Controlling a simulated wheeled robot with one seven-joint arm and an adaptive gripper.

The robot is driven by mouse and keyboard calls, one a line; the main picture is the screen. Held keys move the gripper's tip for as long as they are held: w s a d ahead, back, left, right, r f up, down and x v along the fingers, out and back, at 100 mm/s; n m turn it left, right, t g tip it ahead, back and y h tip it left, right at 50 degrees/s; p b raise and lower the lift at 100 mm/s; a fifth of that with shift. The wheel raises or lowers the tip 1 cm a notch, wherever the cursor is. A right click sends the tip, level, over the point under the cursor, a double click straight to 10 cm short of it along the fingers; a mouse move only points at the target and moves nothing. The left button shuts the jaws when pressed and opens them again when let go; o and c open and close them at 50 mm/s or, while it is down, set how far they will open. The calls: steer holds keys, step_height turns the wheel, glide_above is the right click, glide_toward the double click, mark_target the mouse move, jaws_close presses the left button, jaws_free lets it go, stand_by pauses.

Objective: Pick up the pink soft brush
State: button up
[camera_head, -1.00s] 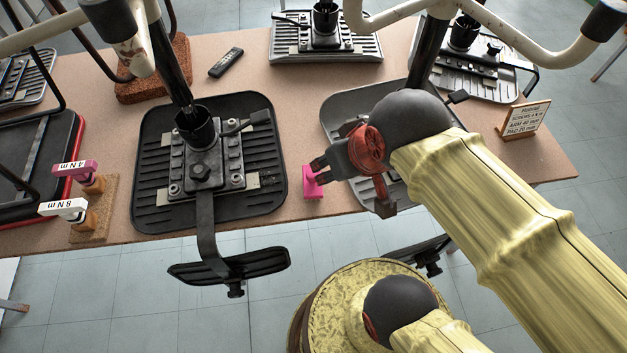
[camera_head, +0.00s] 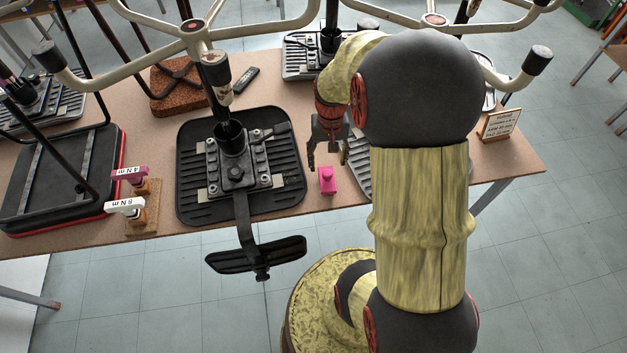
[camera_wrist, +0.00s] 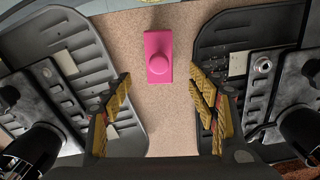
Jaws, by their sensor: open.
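The pink soft brush (camera_head: 327,180) stands on the table near its front edge, in the narrow gap between two black ribbed chair parts. In the wrist view the brush (camera_wrist: 158,56) shows as a pink rectangle with a round knob on top, near the top centre. My gripper (camera_head: 327,165) is just behind and above it in the head view, fingers pointing down. In the wrist view my gripper (camera_wrist: 160,115) is open and empty, its yellow-padded fingers spread to either side, with the brush ahead of the gap between them. The fingers do not touch the brush.
A black ribbed seat plate (camera_head: 190,190) with upright post lies left of the brush; another ribbed plate (camera_wrist: 235,45) lies close on the right. Pink and white labelled handles (camera_head: 128,172) stand at the left. A remote (camera_head: 246,78) and a sign (camera_head: 499,124) lie farther off. Chair tubes cross above.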

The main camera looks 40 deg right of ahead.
mark_target(328, 173)
steer(key=f+b, duration=0.1)
steer(key=f, duration=0.2)
steer(key=f+b, duration=0.2)
steer(key=f, duration=0.2)
steer(key=shift+s+f, duration=0.2)
steer(key=shift+f, duration=0.1)
steer(key=c, duration=1.3)
